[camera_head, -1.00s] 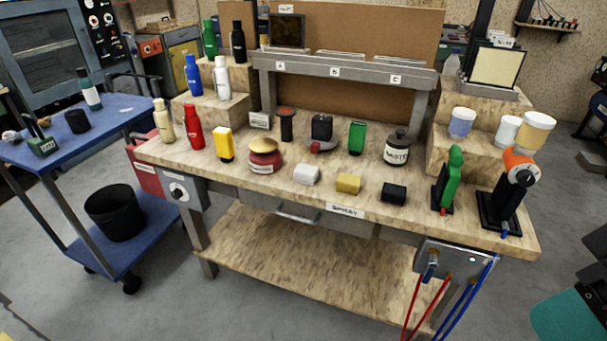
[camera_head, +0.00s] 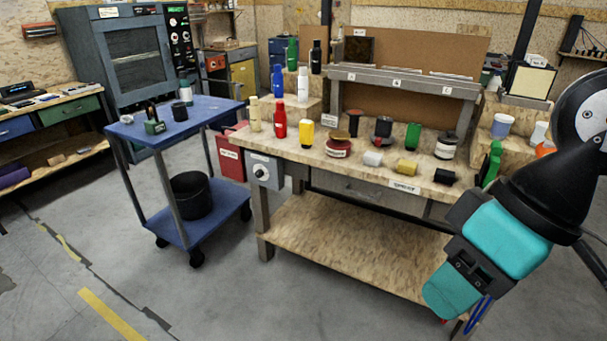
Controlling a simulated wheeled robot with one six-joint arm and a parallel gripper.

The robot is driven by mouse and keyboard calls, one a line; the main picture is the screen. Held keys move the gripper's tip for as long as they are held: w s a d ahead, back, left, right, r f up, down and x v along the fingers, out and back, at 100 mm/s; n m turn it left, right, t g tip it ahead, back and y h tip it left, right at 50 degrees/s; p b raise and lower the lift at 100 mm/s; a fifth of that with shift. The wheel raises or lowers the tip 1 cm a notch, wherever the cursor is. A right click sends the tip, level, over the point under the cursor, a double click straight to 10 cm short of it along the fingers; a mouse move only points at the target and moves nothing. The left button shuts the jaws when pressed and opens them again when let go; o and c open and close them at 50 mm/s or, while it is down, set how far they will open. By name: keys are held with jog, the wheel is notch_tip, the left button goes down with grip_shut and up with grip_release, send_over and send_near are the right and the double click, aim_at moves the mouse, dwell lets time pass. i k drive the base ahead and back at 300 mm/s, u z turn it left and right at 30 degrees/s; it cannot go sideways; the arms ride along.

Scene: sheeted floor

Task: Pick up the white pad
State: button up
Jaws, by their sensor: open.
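The white pad (camera_head: 373,158) is a small pale block lying on the wooden bench top, near its front edge. It sits just left of the yellow pad (camera_head: 406,167), with a small gap between them. The dark pad (camera_head: 444,177) lies further right. No gripper jaws can be made out. My teal and black arm links fill the lower right, in front of the bench's right end, well apart from the white pad.
The bench (camera_head: 290,148) holds red (camera_head: 279,121) and yellow (camera_head: 307,133) bottles left of the pads, a red-based knob (camera_head: 338,147) behind, and a lidded jar (camera_head: 446,146). A blue cart (camera_head: 212,110) stands left. Floor in front is clear.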

aim_at(372, 159)
jog(key=u, duration=0.7)
jog(key=i, duration=0.35)
jog(key=u, duration=0.65)
jog(key=i, duration=1.55)
jog(key=z, duration=1.05)
jog(key=i, duration=0.8)
jog(key=z, duration=0.8)
